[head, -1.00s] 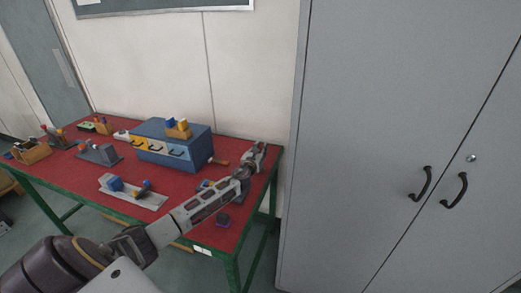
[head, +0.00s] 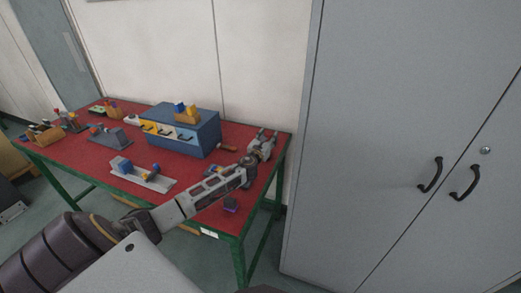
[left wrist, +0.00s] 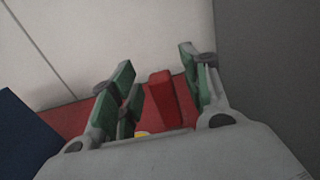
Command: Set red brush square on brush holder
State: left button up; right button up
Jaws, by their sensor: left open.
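My left gripper (head: 268,136) is open over the far right corner of the table. In the left wrist view its green-padded fingers (left wrist: 155,82) stand apart. A red upright block (left wrist: 162,98), seemingly the red brush, shows between them; I cannot tell whether a finger touches it. In the head view I cannot make it out at the gripper. A wooden block (head: 187,117) with a blue and a yellow piece on it sits on top of the blue box; it may be the brush holder, but I cannot tell for sure. My right gripper is not in view.
A grey cabinet (head: 400,110) stands close on the right.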

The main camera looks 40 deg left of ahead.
pick_arm(q)
jog(key=v, duration=1)
jog(key=shift+s, duration=0.3)
dwell(1.1)
